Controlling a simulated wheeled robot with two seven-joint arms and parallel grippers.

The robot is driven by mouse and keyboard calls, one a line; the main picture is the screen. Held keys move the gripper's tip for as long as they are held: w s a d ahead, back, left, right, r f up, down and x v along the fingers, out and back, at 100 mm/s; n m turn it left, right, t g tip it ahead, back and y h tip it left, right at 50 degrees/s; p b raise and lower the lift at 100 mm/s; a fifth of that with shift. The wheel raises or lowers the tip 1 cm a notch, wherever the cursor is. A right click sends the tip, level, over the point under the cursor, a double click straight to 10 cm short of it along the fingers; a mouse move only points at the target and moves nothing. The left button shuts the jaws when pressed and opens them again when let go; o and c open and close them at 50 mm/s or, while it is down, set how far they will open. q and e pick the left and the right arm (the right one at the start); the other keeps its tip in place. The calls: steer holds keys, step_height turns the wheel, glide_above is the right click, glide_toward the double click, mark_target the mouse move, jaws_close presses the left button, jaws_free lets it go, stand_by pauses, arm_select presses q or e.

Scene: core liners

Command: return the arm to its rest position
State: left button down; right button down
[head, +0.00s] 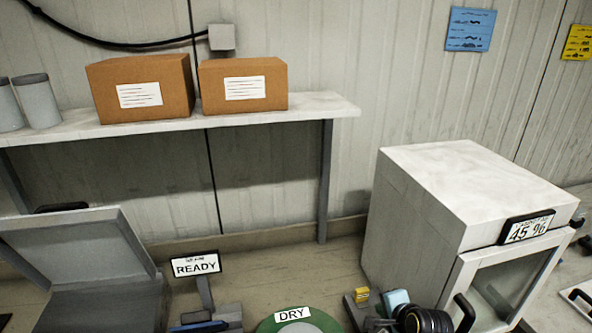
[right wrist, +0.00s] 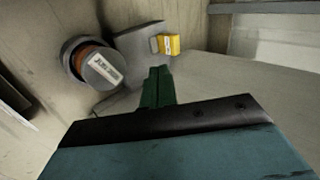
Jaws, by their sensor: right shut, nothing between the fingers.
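My right gripper (right wrist: 158,85) shows in the right wrist view. Its green fingers are together with nothing between them, and its teal body fills the bottom of that view. A yellow block (right wrist: 172,44) and a grey stand (right wrist: 135,42) lie beyond the fingertips. In the head view, dark rounded parts at the bottom, in front of the white cabinet, may belong to my right arm; the fingers cannot be made out there. I cannot make out my left gripper in either view.
The white cabinet (head: 410,215) with a glass door stands at right. An open grey case (head: 80,245), a READY sign (head: 195,264) and a green DRY disc (head: 270,325) are at lower left and middle. Two cardboard boxes (head: 140,88) sit on a shelf (head: 310,107). A labelled canister (right wrist: 103,70) is near the stand.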

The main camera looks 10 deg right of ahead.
steer(key=s+a+r+n+g, duration=0.2)
steer(key=s+n, duration=0.4)
steer(key=s, duration=0.4)
steer(key=s+a+r+n+g, duration=0.2)
steer(key=s+n, duration=0.4)
steer(key=s, duration=0.4)
steer(key=s+a+r+n+g, duration=0.2)
steer(key=s+n, duration=0.4)
steer(key=s, duration=0.4)
step_height(320, 180, down, 33)
steer(key=s+g+b, duration=0.1)
steer(key=s+b, duration=0.1)
steer(key=b, duration=0.7)
steer(key=s+d+f+b, duration=0.1)
steer(key=s+f+b, duration=0.3)
steer(key=s+f, duration=0.4)
steer(key=s+d+f+g+h+b, duration=0.1)
steer(key=s+f+b, duration=0.4)
steer(key=f, duration=1)
steer(key=s+d, duration=0.1)
steer(key=s, duration=0.2)
steer(key=shift+s+d+f, duration=0.15)
steer(key=shift+s+f, duration=0.05)
steer(key=shift+f, duration=0.2)
